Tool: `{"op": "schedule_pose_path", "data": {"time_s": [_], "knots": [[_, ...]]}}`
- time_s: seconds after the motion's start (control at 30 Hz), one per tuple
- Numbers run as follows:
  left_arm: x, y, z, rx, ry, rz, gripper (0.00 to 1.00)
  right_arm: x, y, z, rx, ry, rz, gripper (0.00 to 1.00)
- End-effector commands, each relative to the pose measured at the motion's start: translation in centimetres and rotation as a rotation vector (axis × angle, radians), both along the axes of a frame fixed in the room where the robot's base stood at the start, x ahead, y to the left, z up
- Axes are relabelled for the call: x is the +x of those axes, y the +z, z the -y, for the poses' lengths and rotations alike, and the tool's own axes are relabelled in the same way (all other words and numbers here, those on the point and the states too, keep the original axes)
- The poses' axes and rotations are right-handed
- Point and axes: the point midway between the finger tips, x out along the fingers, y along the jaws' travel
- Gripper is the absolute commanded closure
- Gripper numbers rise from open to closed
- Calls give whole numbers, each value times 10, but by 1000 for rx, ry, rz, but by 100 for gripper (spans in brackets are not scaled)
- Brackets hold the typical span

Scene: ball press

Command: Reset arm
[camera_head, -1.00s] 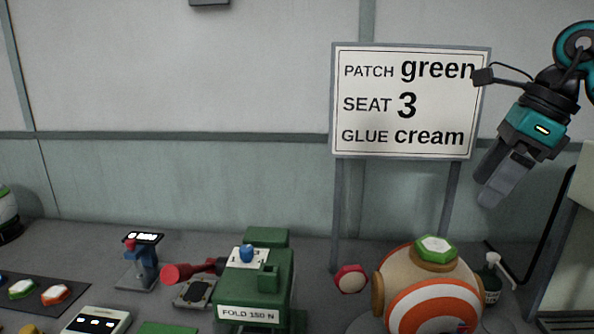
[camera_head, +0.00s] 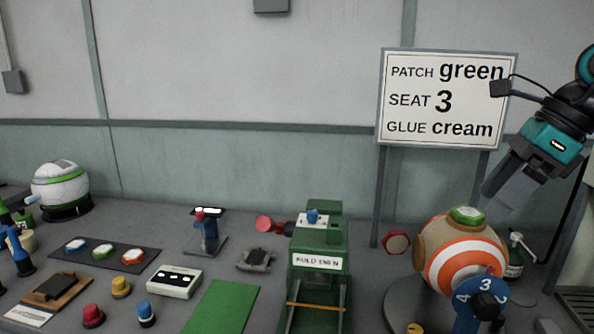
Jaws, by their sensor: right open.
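My right gripper (camera_head: 508,188) hangs in the air at the upper right, in front of the sign's lower right side. Its dark grey fingers point down and to the left. It is open and nothing shows between the fingers. Above and to the right of the large ball (camera_head: 440,262), it appears clear of it. The ball is cream with orange and white rings and a green-topped hexagonal patch (camera_head: 467,214) on top. My left gripper is not in view.
A sign (camera_head: 447,100) reads patch green, seat 3, glue cream. A green press (camera_head: 320,245) stands at the middle, and a blue numbered dial (camera_head: 482,304) before the ball. Patches on a dark mat (camera_head: 140,265), stamps and a white ball (camera_head: 60,187) fill the left.

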Motion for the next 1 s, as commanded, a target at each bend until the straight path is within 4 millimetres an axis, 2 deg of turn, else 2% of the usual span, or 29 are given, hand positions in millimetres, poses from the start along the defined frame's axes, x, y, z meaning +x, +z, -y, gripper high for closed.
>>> {"op": "schedule_pose_path", "data": {"time_s": [0.03,0.1,0.27,0.4,0.53,0.63,0.77,0.87,0.97,1.0], "knots": [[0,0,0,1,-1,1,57,4,-15,-21,68,31,-19,12],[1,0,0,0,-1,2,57,7,-29,-48,170,61,-37,12],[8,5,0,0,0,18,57,5,-59,-115,465,97,-114,12],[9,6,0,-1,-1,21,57,-2,-76,-173,813,56,-238,12],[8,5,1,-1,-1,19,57,-6,-86,-207,1156,-72,-393,12],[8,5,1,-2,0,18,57,-3,-95,-218,1407,-229,-529,12],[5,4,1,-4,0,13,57,6,-121,-213,1702,-510,-717,12],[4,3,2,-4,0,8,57,11,-157,-200,1894,-782,-868,12],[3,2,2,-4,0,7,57,9,-207,-182,2045,-1103,-1016,12],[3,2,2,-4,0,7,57,4,-230,-175,2092,-1243,-1074,12]]}}
